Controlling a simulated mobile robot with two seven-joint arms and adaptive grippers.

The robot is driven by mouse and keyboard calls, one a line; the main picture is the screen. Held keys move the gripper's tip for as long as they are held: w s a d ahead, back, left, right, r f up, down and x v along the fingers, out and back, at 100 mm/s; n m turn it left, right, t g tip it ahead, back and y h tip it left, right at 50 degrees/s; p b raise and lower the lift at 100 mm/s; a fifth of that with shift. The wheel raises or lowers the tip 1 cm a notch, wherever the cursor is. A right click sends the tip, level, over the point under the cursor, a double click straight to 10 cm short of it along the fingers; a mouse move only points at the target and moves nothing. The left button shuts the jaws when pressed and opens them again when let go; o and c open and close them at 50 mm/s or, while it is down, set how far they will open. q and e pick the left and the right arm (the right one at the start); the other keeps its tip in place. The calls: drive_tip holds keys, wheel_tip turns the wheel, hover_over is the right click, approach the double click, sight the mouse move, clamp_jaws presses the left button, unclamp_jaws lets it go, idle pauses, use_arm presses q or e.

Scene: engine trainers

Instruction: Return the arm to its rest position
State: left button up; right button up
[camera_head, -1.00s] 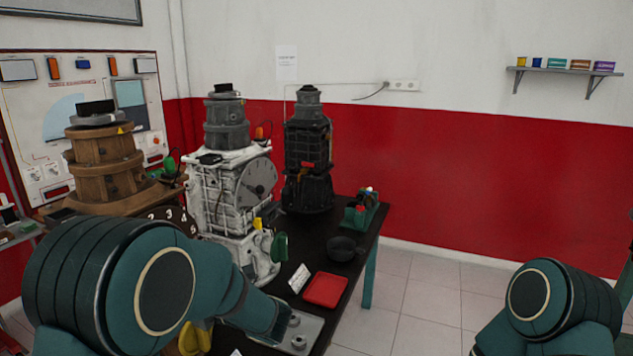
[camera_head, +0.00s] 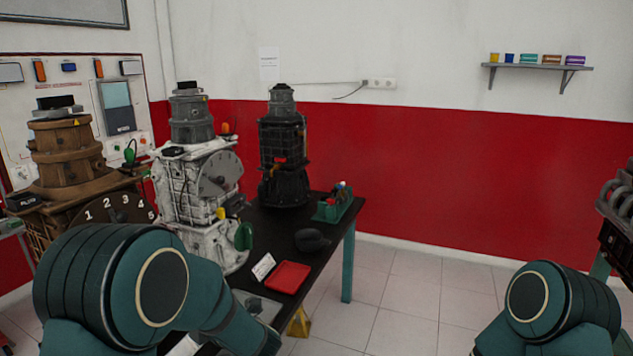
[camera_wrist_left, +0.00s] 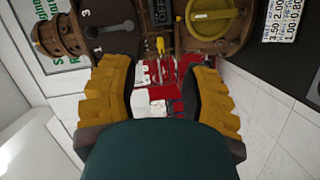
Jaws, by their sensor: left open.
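My left arm (camera_head: 120,285) comes in from the lower left in the head view, with its forearm reaching over the near end of the black table. My left gripper (camera_wrist_left: 160,68) shows in the left wrist view with its two yellow fingers wide apart and nothing gripped. Red and white parts show in the gap, beyond the fingers. A small yellow piece (camera_head: 300,322) shows beside the forearm in the head view; I cannot tell whether it is a fingertip.
The black table (camera_head: 308,262) holds a white engine trainer (camera_head: 205,195), a dark engine (camera_head: 283,150), a red tray (camera_head: 287,277), a black bowl (camera_head: 311,240) and a green holder (camera_head: 335,208). A wooden engine model (camera_head: 65,150) stands left. Tiled floor (camera_head: 400,290) is open between.

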use_arm(q)
drive_tip(key=s+d+f+m+h+b, duration=0.2)
drive_tip(key=f+m+h, duration=0.25)
drive_tip(key=f, duration=0.45)
drive_tip(key=s+d+f+m+g+h+b, duration=0.1)
drive_tip(key=s+d+f+m+h, duration=0.15)
drive_tip(key=f+m, duration=0.4)
drive_tip(key=s+d+f+m+h+b, duration=0.1)
drive_tip(key=d+f+m+h+b, duration=0.2)
drive_tip(key=f, duration=0.8)
drive_tip(key=s+d+f+m+g+h+b, duration=0.1)
drive_tip(key=s+d+f+m+g+h, duration=0.2)
drive_tip(key=s+f+m, duration=0.2)
drive_tip(key=s+d+f+m+g+h, duration=0.4)
drive_tip(key=s+f+m, duration=0.1)
drive_tip(key=s, duration=0.7)
drive_tip(key=shift+d+f+b, duration=0.15)
drive_tip(key=shift+d+b, duration=0.15)
drive_tip(key=shift+b, duration=0.1)
